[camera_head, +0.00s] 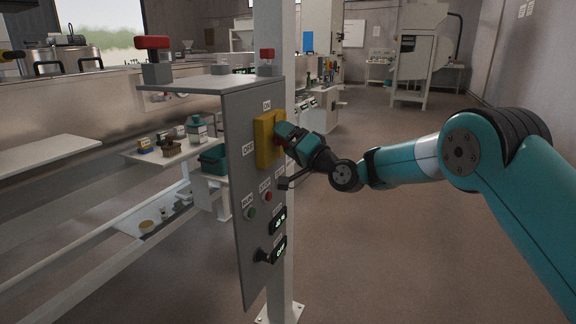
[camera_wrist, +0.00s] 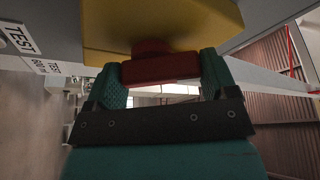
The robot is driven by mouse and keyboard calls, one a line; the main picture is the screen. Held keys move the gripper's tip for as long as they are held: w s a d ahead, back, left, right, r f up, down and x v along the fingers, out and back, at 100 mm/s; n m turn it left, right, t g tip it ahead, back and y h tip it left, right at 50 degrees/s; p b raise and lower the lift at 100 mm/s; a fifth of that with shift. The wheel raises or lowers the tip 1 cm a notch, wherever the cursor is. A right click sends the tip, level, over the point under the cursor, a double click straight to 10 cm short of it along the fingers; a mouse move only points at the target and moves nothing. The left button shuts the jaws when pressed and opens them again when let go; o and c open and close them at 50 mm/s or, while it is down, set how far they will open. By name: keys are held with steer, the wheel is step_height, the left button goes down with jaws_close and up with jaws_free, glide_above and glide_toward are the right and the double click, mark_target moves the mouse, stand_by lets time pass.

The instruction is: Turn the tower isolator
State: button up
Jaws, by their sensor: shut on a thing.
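The tower isolator has a yellow plate (camera_head: 265,140) on the upper part of a grey upright panel (camera_head: 240,200), with ON and OFF labels beside it. In the wrist view the yellow plate (camera_wrist: 165,25) fills the top, and its red handle (camera_wrist: 160,68) stands out from it. My gripper (camera_head: 284,138) is at the front of the isolator. In the wrist view my gripper (camera_wrist: 163,78) has one teal finger on each side of the red handle and is shut on it. In the head view my gripper mostly hides the handle.
Below the isolator the panel carries a green button (camera_head: 250,213), a red button (camera_head: 268,196) and a black knob (camera_head: 264,256). A red-topped block (camera_head: 153,55) stands on the shelf above. A white post (camera_head: 283,280) stands behind the panel. The floor to the right is clear.

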steer(key=n+b, duration=0.1)
steer(key=b, duration=0.2)
steer(key=f+n+y+b, duration=0.1)
steer(key=n+b, duration=0.1)
steer(key=shift+f+n+g+y+b, duration=0.2)
steer(key=shift+n+g+y+b, duration=0.1)
steer(key=shift+g+b, duration=0.1)
steer(key=n+y+b, duration=0.1)
steer(key=n+b, duration=0.2)
steer(key=b, duration=0.1)
steer(key=shift+n+g, duration=0.4)
steer(key=n+g+y+b, duration=0.1)
steer(key=n+b, duration=0.1)
steer(key=n, duration=0.1)
steer(key=shift+r+g+b, duration=0.2)
steer(key=shift+g+b, duration=0.15)
steer(key=shift+g, duration=0.05)
steer(key=shift+r+n+g+y+b, duration=0.1)
steer(key=shift+n+g+y+b, duration=0.6)
steer(key=shift+n, duration=1.2)
steer(key=o, duration=0.8)
steer(key=shift+o, duration=0.2)
